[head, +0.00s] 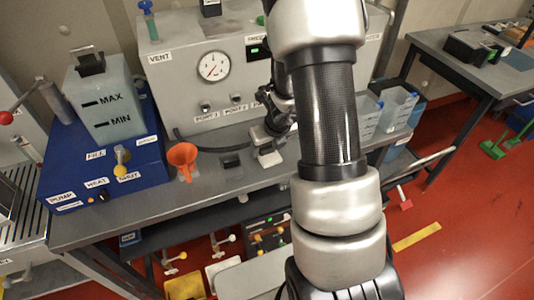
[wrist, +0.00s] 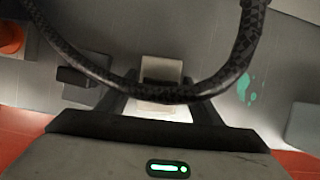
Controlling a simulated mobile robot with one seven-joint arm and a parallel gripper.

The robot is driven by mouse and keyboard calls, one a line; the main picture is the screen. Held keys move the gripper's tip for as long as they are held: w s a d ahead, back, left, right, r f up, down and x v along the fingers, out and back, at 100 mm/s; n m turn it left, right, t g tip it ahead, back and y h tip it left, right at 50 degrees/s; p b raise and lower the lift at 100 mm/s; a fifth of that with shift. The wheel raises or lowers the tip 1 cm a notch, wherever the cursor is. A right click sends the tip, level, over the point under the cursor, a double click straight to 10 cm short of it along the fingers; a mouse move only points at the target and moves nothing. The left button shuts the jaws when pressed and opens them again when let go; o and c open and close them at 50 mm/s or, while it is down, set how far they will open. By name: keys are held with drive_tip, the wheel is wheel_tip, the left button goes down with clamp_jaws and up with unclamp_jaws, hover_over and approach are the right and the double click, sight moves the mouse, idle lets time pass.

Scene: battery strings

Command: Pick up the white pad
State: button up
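In the head view, my gripper (head: 267,145) is low over the bench, partly hidden behind my arm. In the wrist view, my gripper's (wrist: 157,106) two dark fingers stand apart. A whitish piece, which looks like the white pad (wrist: 157,112), shows between them. A pale block (wrist: 161,69) shows just beyond, and I cannot tell whether it is part of the same thing. A black hose loop crosses in front and hides part of both. In the head view a small pale piece (head: 270,159) lies on the bench under my gripper. Contact with the fingers cannot be made out.
An orange funnel (head: 183,158) and a dark block (head: 232,160) stand to the left on the grey bench (head: 205,196). The blue pump box (head: 105,165) is farther left. A gauge panel (head: 165,80) rises behind. Clear containers (head: 398,104) stand at right.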

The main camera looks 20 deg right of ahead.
drive_tip(key=c, duration=0.7)
drive_tip(key=shift+r, duration=0.15)
wheel_tip(320, 180, up, 10)
drive_tip(key=p, duration=0.7)
drive_tip(key=shift+p, duration=0.35)
drive_tip(key=o, duration=0.3)
drive_tip(key=shift+c, duration=1.1)
drive_tip(key=shift+d+f, duration=0.1)
drive_tip(key=shift+f, duration=0.1)
